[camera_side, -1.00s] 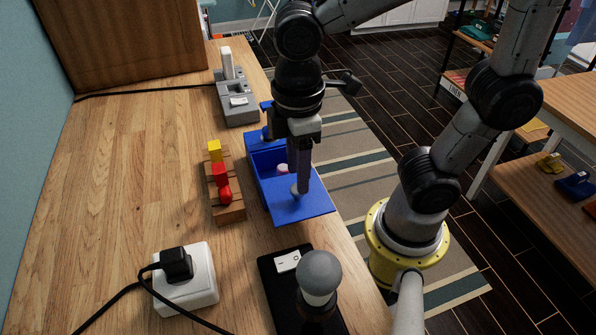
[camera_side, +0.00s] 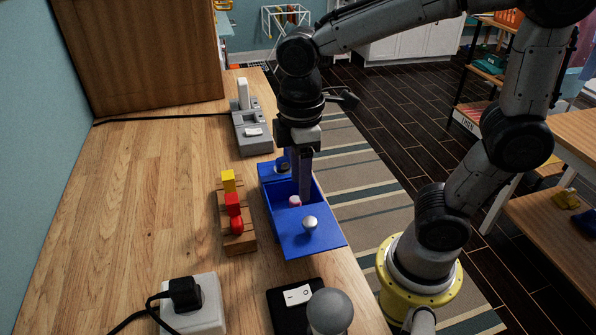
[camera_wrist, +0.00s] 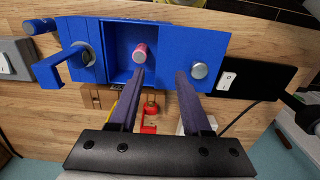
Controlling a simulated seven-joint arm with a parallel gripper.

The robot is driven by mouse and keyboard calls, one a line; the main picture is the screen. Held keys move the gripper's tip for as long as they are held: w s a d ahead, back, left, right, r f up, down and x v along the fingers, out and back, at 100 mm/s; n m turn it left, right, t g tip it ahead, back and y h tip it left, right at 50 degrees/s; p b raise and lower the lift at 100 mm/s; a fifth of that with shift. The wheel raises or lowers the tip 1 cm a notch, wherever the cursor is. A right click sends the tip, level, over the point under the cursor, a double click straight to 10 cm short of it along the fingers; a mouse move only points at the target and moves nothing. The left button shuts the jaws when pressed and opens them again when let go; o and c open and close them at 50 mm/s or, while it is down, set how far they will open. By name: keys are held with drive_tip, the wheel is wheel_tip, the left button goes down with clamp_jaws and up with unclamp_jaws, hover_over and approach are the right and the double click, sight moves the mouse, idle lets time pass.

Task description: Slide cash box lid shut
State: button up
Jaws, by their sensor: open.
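The blue cash box (camera_side: 268,196) sits along the right edge of the wooden worktop. Its blue lid (camera_side: 318,238) is slid toward the near end and bears a round silver knob (camera_side: 309,222). The box's middle is uncovered, and a pink-and-white cylinder (camera_wrist: 140,53) shows inside. My gripper (camera_side: 304,198) is open and empty, pointing down over the box, on the far side of the knob in the side view. In the wrist view my gripper (camera_wrist: 158,74) shows two separated fingers, with the knob (camera_wrist: 200,70) just right of the right fingertip. I see no contact.
A wooden rack (camera_side: 238,240) with yellow and red pieces stands left of the box. A grey device (camera_side: 250,130) is behind it. A black switch base (camera_side: 292,296) with a grey bulb (camera_side: 330,312) and a white socket (camera_side: 205,310) are in front. The left worktop is clear.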

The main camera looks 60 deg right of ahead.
sight(310, 221)
drive_tip(key=s+a, duration=0.4)
drive_tip(key=shift+s+a+f, duration=0.1)
drive_tip(key=shift+s+f, duration=0.1)
drive_tip(key=shift+f, duration=0.1)
drive_tip(key=shift+w+f, duration=0.1)
drive_tip(key=shift+f, duration=1.1)
clamp_jaws()
drive_tip(key=shift+w+d, duration=3.05)
drive_tip(key=shift+w, duration=0.05)
idle(0.6)
unclamp_jaws()
